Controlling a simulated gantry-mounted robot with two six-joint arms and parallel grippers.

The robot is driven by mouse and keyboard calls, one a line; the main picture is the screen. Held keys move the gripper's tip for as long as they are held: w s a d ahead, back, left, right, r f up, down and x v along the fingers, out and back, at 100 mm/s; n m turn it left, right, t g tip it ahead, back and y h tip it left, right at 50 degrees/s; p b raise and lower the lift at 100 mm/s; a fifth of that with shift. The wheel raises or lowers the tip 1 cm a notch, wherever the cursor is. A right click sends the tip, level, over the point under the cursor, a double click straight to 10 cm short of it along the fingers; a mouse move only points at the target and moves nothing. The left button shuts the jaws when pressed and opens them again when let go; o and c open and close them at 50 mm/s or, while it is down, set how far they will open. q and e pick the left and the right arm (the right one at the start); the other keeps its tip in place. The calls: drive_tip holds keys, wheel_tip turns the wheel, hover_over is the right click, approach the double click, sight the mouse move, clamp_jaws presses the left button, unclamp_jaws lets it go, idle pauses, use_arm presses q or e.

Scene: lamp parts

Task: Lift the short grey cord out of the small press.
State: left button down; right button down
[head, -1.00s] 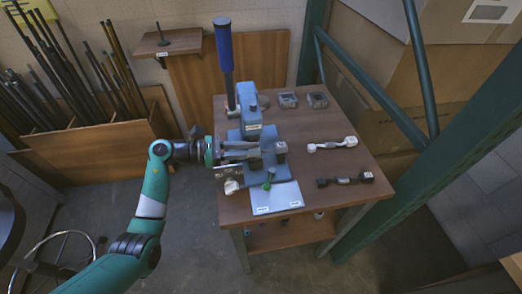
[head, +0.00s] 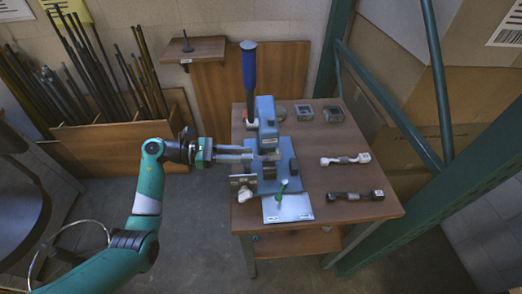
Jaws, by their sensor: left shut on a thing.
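The small blue press (head: 266,112) with its dark blue lever handle (head: 249,66) stands on the left part of the wooden table. My left gripper (head: 268,154) reaches in from the left, its long fingers in front of the press head and above the blue base plate (head: 284,181). It is shut on a small grey thing at its fingertips, which seems to be the short grey cord (head: 270,157). The fingers and the press hide much of the cord, so its full shape is not clear. My right gripper is not in view.
A white cord (head: 345,160) and a black cord (head: 355,195) lie on the table's right side (head: 325,180). A pale card (head: 287,208) with a green-handled tool (head: 283,186) is in front. A green post stands at right.

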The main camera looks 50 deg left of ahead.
use_arm(q)
drive_tip(key=f+v, duration=0.1)
drive_tip(key=v, duration=1)
drive_tip(key=shift+s+a+f+p, duration=0.35)
drive_tip(key=shift+p, duration=0.05)
